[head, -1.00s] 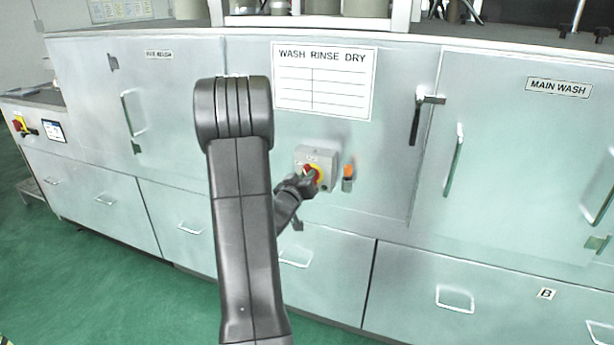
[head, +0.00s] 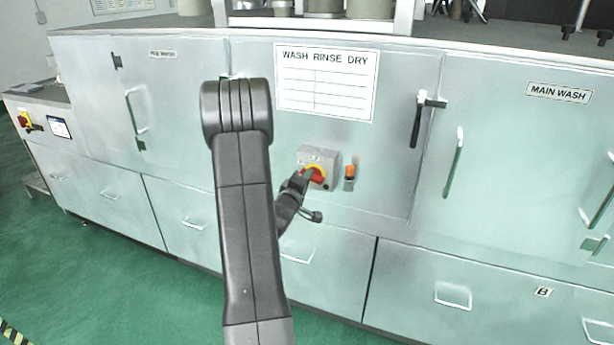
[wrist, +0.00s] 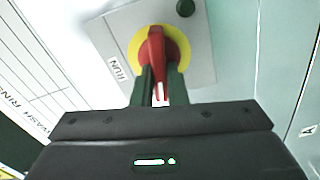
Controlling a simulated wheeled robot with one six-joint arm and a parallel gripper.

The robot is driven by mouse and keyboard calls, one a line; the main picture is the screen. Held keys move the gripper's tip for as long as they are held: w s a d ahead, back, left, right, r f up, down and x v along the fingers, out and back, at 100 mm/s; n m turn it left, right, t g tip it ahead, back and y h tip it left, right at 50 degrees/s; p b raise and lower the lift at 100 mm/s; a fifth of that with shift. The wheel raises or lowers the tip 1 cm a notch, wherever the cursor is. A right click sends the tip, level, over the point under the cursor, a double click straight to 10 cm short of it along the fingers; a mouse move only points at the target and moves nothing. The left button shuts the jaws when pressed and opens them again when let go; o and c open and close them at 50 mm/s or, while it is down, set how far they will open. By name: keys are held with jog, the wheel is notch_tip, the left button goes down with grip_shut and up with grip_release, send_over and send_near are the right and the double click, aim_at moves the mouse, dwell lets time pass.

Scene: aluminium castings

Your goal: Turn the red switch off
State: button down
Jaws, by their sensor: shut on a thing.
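The red switch (wrist: 156,47) is a rotary handle on a yellow disc, mounted on a grey box (head: 331,160) on the front of the wash machine. In the head view the red switch (head: 317,174) is partly covered by my gripper (head: 305,178). In the wrist view my gripper (wrist: 159,88) has its two dark fingers on either side of the red handle and is shut on it. The handle points along the gripper's line in that view. A label reading RUN (wrist: 121,68) is beside the disc.
An orange-topped part (head: 350,172) sits just right of the box. A door handle (head: 424,118) stands out further right. A second red and yellow switch (head: 25,121) is on the far left unit. Green floor is open in front.

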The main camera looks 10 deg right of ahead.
jog(key=shift+f+n+p, duration=0.15)
jog(key=shift+n+p, duration=0.15)
jog(key=shift+n, duration=1)
jog(key=c, duration=1.4)
grip_release()
jog(key=shift+c, duration=0.2)
jog(key=b+v, duration=0.2)
jog(key=v, duration=1.1)
jog(key=shift+s+a, duration=0.3)
